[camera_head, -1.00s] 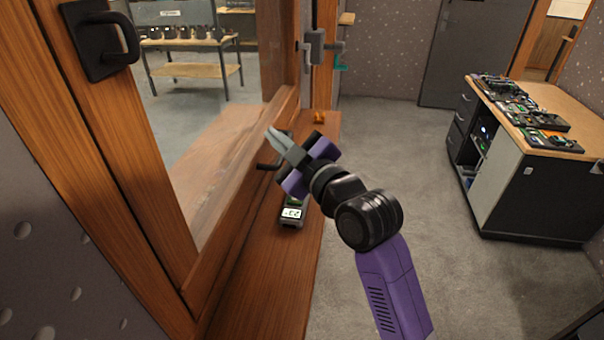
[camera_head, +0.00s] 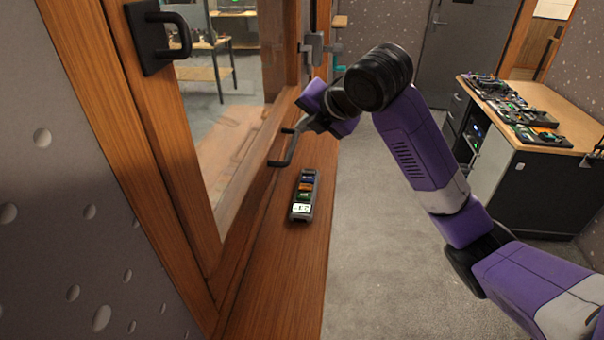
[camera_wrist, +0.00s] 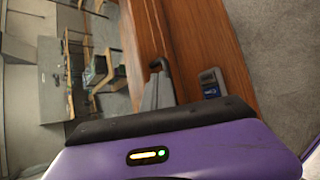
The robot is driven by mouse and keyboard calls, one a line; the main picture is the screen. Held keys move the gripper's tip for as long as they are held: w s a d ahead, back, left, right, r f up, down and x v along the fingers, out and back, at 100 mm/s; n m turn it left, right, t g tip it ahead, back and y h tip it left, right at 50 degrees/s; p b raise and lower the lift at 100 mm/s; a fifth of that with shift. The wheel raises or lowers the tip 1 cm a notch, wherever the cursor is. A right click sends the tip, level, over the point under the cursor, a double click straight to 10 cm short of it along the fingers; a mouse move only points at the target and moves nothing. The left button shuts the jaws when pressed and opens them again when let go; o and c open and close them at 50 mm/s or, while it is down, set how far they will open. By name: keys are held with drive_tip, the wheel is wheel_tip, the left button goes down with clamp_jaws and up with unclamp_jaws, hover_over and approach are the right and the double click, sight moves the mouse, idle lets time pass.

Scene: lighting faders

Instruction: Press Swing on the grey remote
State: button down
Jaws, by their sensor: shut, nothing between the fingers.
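The grey remote (camera_head: 303,195) lies on the wooden sill, with a lit screen at its near end and blue, orange and green buttons beyond. The button labels are too small to read. In the wrist view the remote (camera_wrist: 211,83) shows right of my fingers, with a blue patch visible. My gripper (camera_wrist: 155,88) is shut and empty, apart from the remote.
Another black handle (camera_head: 160,38) is on the nearer frame. The sill around the remote is clear. A workbench (camera_head: 540,165) stands right.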

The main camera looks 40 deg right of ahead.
sight(311, 173)
drive_tip(key=shift+s+d+n+g+h, duration=0.3)
drive_tip(key=shift+s+d+n+g, duration=0.2)
drive_tip(key=shift+s+n, duration=0.15)
drive_tip(key=shift+f, duration=0.1)
wheel_tip(311, 173, down, 9)
drive_tip(key=b, duration=0.6)
drive_tip(key=shift+b, duration=0.3)
idle(1.5)
drive_tip(key=shift+f+b, duration=0.2)
drive_tip(key=shift+b, duration=0.1)
drive_tip(key=shift+f+b, duration=0.3)
drive_tip(key=shift+f, duration=0.05)
idle(0.6)
drive_tip(key=shift+r, duration=0.1)
drive_tip(key=shift+r+p, duration=0.55)
drive_tip(key=shift+r, duration=0.1)
